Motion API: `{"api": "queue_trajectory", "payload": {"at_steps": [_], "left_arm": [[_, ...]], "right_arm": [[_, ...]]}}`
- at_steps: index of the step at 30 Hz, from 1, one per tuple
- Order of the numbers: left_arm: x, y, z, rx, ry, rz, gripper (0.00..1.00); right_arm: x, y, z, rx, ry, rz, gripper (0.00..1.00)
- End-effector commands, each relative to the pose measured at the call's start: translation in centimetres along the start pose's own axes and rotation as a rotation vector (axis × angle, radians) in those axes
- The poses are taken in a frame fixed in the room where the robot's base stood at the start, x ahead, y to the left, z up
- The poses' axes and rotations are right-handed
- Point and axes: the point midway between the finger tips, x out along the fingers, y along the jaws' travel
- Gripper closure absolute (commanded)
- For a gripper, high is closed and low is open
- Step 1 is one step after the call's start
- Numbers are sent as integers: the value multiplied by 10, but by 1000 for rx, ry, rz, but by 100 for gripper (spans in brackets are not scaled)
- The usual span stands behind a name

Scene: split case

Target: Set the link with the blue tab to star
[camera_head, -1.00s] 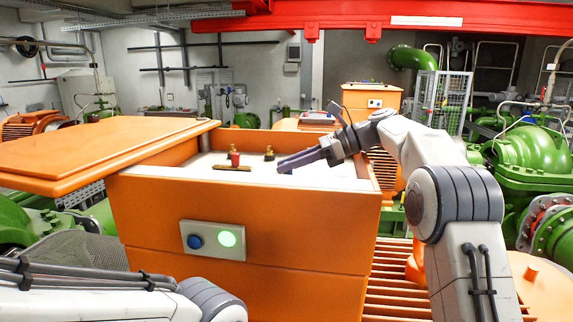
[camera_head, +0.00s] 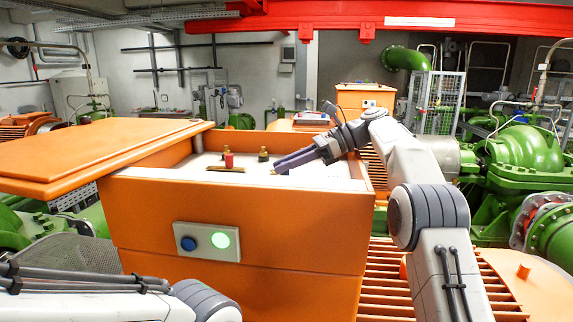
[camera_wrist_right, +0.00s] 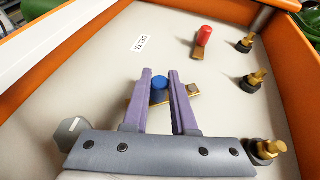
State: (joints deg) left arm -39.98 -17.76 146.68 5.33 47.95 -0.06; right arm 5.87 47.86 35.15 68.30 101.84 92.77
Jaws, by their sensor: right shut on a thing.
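My right gripper (camera_wrist_right: 162,82) reaches into the open orange case (camera_head: 235,205) and is shut on the blue tab (camera_wrist_right: 160,83) of a brass link (camera_wrist_right: 186,98). The link lies crosswise under the purple fingers, which partly hide it. I cannot tell whether it touches the case floor. The fingers also show in the head view (camera_head: 279,168), where the blue tab is hidden. A link with a red tab (camera_wrist_right: 206,35) lies beyond, and its tab also shows in the head view (camera_head: 229,160). A "DELTA" label (camera_wrist_right: 142,43) is on the floor. My left gripper is out of view.
Several brass terminals (camera_wrist_right: 253,80) on dark bases stand along the right in the wrist view. A grey hexagonal part (camera_wrist_right: 70,132) is at the left finger's base. The orange lid (camera_head: 100,152) sits askew at the left. Buttons (camera_head: 207,240) are on the case front.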

Motion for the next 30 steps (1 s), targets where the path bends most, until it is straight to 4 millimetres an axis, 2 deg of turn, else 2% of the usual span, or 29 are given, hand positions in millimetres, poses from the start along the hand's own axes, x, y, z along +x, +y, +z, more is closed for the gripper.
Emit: {"api": "queue_trajectory", "payload": {"at_steps": [1,3,21,30], "left_arm": [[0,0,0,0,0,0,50],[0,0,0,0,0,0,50],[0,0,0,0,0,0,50],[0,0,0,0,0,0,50]], "right_arm": [[0,-1,3,-4,-5,-5,67],[0,-1,3,-4,-5,-4,44],[1,0,2,2,-2,-7,44],[5,3,4,36,-2,-88,44]]}}
